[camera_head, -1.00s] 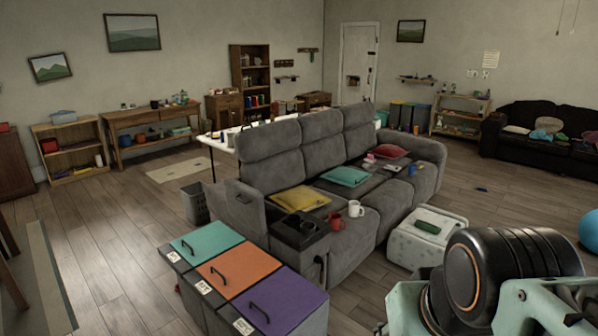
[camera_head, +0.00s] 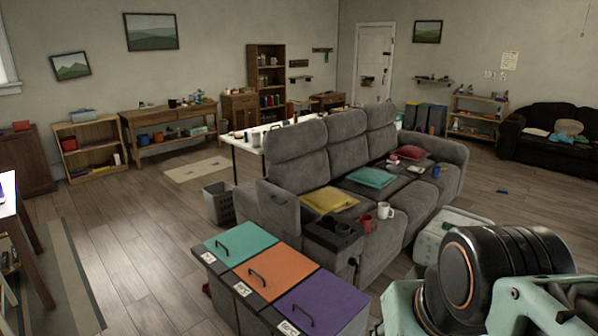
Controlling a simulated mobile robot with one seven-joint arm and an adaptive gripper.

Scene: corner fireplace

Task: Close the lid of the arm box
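The near arm of the grey sofa holds the arm box (camera_head: 331,236), a dark open recess in its top. Its lid (camera_head: 278,208), a grey padded panel with a small dark handle mark, stands raised on the left side of the box. What lies inside the box is too small to tell. My arm's black and mint-green links fill the lower right corner, well to the right of the box and close to the camera. My gripper's fingers are not in this view.
Three bins with teal (camera_head: 240,241), orange (camera_head: 276,273) and purple (camera_head: 322,304) lids stand in front of the sofa arm. A red mug (camera_head: 367,223) and white mug (camera_head: 386,211) sit beside the box. A grey basket (camera_head: 218,204) stands left. Open floor (camera_head: 150,245) lies further left.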

